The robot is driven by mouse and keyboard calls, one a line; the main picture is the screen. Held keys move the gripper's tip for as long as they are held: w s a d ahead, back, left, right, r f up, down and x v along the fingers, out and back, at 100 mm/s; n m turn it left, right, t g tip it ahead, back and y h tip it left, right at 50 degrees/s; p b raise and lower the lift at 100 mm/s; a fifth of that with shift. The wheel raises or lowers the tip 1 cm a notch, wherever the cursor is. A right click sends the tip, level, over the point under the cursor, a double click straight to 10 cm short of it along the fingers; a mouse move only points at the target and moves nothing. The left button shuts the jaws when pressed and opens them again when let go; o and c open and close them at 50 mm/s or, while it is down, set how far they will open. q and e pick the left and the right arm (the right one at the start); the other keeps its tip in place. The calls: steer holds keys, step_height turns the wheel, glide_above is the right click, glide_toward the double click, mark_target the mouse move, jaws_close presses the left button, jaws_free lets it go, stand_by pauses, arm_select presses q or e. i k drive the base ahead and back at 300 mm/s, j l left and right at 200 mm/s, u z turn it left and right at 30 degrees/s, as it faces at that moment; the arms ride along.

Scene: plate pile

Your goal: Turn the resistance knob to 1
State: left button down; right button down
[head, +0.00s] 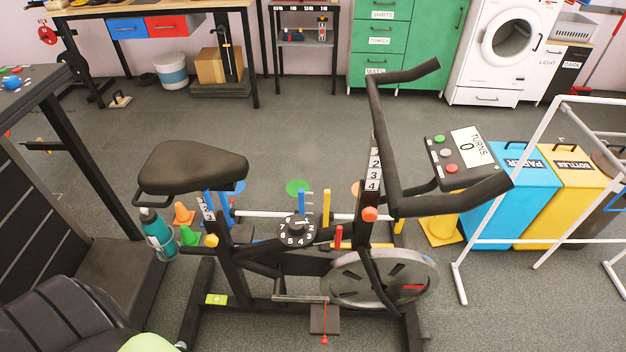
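The resistance knob (296,226) is a small black knob on the frame of the exercise bike (268,252), between the seat and the handlebar post. White digits ring it on a dark dial (297,240). The knob's pointer is too small to read, so I cannot tell which number it is set to. The bike's console (462,155) near the handlebar shows "TURNS 0". Neither of my grippers is in view, and nothing touches the knob.
The seat (190,167) and the handlebar (388,130) rise on either side of the knob. A flywheel (380,277) is below right. Several coloured cones and posts stand behind the bike. A white pipe frame (500,200) stands at right. Open grey floor lies behind.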

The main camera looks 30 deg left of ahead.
mark_target(296, 226)
steer(key=u, duration=0.9)
